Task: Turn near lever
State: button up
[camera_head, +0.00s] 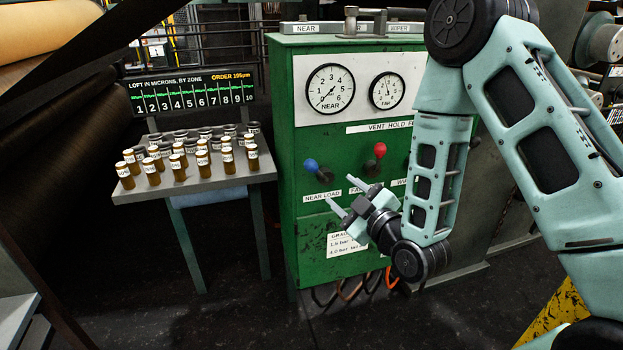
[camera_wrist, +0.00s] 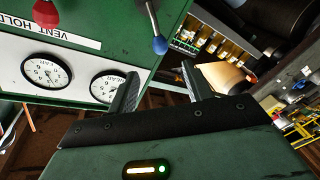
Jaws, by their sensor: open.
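The near lever has a blue knob (camera_head: 311,165) on a short rod. It sticks out of the green cabinet front above the "NEAR LOAD" label (camera_head: 322,196). In the wrist view its blue knob (camera_wrist: 159,45) appears just beyond my fingertips, roughly in line with the gap between them. My gripper (camera_head: 345,195) is open and empty, with its two fingers pointing left toward the cabinet, below and right of the blue knob. In the wrist view the fingers (camera_wrist: 160,72) stand apart with nothing between them. I see no contact with the lever.
A red-knobbed lever (camera_head: 380,150) sits right of the blue one. Above are the near gauge (camera_head: 330,88) and a second gauge (camera_head: 387,90). A grey table (camera_head: 215,183) with several labelled brown jars stands left. Hoses (camera_head: 350,290) hang below the cabinet.

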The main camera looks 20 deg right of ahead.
aim_at(315, 170)
jog(key=p+x, duration=0.1)
jog(key=x, duration=1.3)
jog(key=shift+w, duration=0.1)
grip_shut()
